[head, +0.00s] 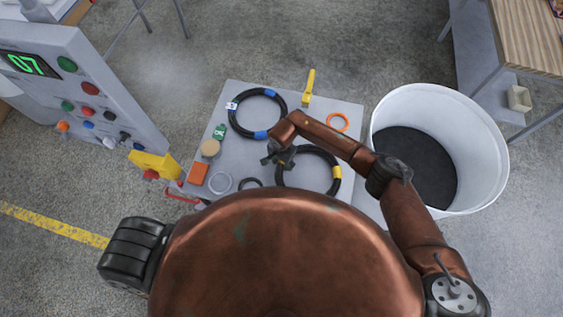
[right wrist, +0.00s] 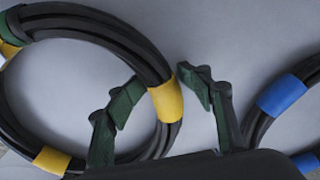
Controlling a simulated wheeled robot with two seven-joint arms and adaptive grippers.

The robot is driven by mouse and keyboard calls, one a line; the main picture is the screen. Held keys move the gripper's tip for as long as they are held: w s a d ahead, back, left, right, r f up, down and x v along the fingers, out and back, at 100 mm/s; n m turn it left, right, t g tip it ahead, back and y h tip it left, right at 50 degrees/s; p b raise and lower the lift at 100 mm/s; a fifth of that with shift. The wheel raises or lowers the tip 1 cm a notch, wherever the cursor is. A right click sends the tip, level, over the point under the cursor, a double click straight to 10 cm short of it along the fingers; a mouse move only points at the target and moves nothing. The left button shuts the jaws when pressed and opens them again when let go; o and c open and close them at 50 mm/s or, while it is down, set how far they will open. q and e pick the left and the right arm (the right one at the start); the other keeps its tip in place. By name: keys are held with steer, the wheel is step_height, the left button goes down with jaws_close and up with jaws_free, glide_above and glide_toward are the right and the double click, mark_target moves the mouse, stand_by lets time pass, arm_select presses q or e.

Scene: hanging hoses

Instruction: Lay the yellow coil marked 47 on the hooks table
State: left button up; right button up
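The coil with yellow bands (head: 336,172) is a black hose ring lying on the grey tabletop (head: 345,110), nearest my body. I cannot read a 47 on it. My right gripper (head: 281,156) is over its upper left side. In the right wrist view, the green fingers (right wrist: 163,88) stand apart, one on each side of the ring by a yellow band (right wrist: 166,100). Whether they reach down around the hose I cannot tell. The display on the panel (head: 27,64) shows 07. My left gripper is not in view.
A coil with blue bands (head: 257,134) and a white tag lies up and left of the yellow-banded one. Around them are an orange ring (head: 337,122), an orange block (head: 197,174), a grey ring (head: 220,183) and a yellow tool (head: 308,88). A white bin (head: 480,165) stands right.

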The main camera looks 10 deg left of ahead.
steer(key=shift+s, duration=0.1)
steer(key=shift+r, duration=0.1)
step_height(320, 180, up, 19)
steer(key=p, duration=0.1)
steer(key=shift+s+p, duration=0.2)
steer(key=shift+p, duration=0.1)
stand_by(1.0)
stand_by(0.5)
